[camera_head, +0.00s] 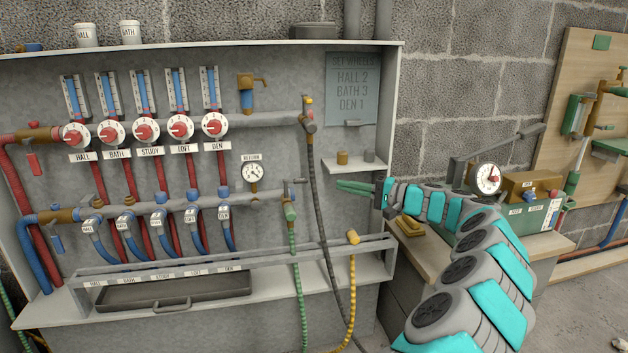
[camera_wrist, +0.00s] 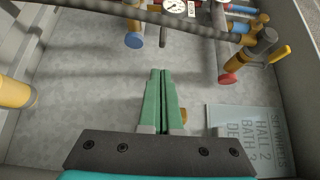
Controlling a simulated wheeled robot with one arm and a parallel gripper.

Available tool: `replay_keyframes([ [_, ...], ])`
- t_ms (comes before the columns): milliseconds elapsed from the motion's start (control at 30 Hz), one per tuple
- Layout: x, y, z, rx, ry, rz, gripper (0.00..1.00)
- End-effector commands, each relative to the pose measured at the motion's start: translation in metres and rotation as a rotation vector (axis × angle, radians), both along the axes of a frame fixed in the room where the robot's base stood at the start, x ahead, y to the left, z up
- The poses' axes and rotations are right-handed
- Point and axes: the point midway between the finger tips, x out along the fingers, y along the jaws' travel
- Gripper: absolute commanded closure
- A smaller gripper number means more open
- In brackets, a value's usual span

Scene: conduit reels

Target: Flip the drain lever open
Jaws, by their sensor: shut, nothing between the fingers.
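My gripper (camera_head: 340,186) is shut and empty, its green fingers pointing left in front of the cabinet's right side. It also shows in the wrist view (camera_wrist: 160,72), clear of every valve there. An upper valve (camera_head: 307,118) with a small orange-yellow lever (camera_head: 309,100) ends the red-side pipe; a dark hose hangs from it. In the wrist view this lever (camera_wrist: 280,54) is at the upper right. A lower valve (camera_head: 290,210) with a grey handle (camera_head: 295,181) carries a green hose, left of my gripper. No label shows which lever is the drain.
A small shelf (camera_head: 352,165) is just above my gripper, under the wheel-setting sign (camera_head: 352,90). The dark hose (camera_head: 322,190) hangs between my fingertips and the lower valve. A yellow hose (camera_head: 352,260) stands below.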

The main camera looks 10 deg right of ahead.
Motion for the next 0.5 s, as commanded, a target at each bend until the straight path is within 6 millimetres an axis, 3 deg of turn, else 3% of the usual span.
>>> replay_keyframes([
  [167, 0.005, 0.008, 0.000, 0.000, 0.000, 0.002, 1.00],
  [500, 0.041, 0.052, 0.000, -0.003, 0.001, 0.002, 1.00],
])
